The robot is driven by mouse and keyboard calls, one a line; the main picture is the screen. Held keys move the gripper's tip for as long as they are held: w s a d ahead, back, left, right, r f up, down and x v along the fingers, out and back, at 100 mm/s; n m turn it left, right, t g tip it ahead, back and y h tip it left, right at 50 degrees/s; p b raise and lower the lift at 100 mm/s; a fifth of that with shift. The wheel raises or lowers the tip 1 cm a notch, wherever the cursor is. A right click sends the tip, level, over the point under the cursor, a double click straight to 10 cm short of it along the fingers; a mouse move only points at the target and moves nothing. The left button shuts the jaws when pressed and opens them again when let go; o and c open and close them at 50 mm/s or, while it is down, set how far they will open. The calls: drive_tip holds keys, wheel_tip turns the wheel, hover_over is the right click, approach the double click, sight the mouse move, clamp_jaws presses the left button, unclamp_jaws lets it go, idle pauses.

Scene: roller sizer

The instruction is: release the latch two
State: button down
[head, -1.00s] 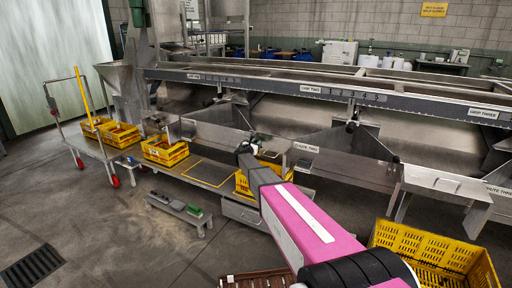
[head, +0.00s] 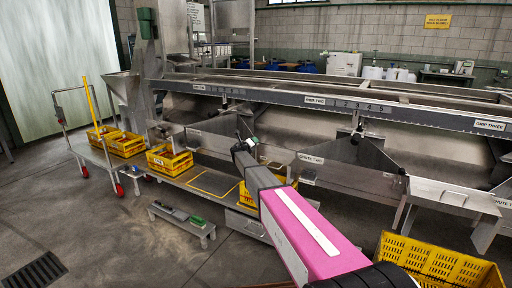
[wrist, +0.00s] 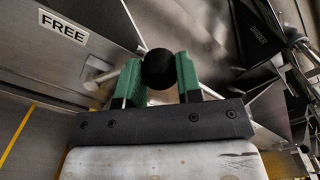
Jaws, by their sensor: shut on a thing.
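A round black knob (wrist: 159,68) sits between the green fingers of my gripper (wrist: 160,78) in the wrist view. My gripper is shut on this knob, and a pale rod shows to its left. A "FREE" label (wrist: 62,27) is on the metal plate at the upper left. In the head view my gripper (head: 244,146) is at the far end of my pink arm, in front of the chutes and left of the "CHUTE TWO" label (head: 310,159). The knob is too small there to tell from the gripper. Where the latch's lever pivots is hidden.
Another dark-knobbed lever (head: 357,133) stands right of my gripper on the sizer frame. Yellow crates (head: 168,160) stand on the low bench, and a large yellow crate (head: 440,262) is at the lower right. Open floor lies at left.

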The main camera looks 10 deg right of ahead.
drive_tip(key=shift+w+a+r+n, duration=0.15)
drive_tip(key=shift+w+a+n, duration=0.4)
drive_tip(key=shift+n, duration=0.35)
drive_tip(key=shift+w+a+r+n, duration=0.2)
drive_tip(key=shift+w+a+n, duration=0.1)
drive_tip(key=shift+a+n, duration=0.5)
drive_tip(key=shift+w+a+r+n, duration=0.15)
drive_tip(key=shift+w+a+n, duration=0.35)
drive_tip(key=shift+n, duration=0.5)
drive_tip(key=c, duration=0.8)
unclamp_jaws()
drive_tip(key=shift+s+a, duration=0.1)
drive_tip(key=shift+s, duration=0.05)
drive_tip(key=v, duration=1)
drive_tip(key=shift+s+a, duration=0.2)
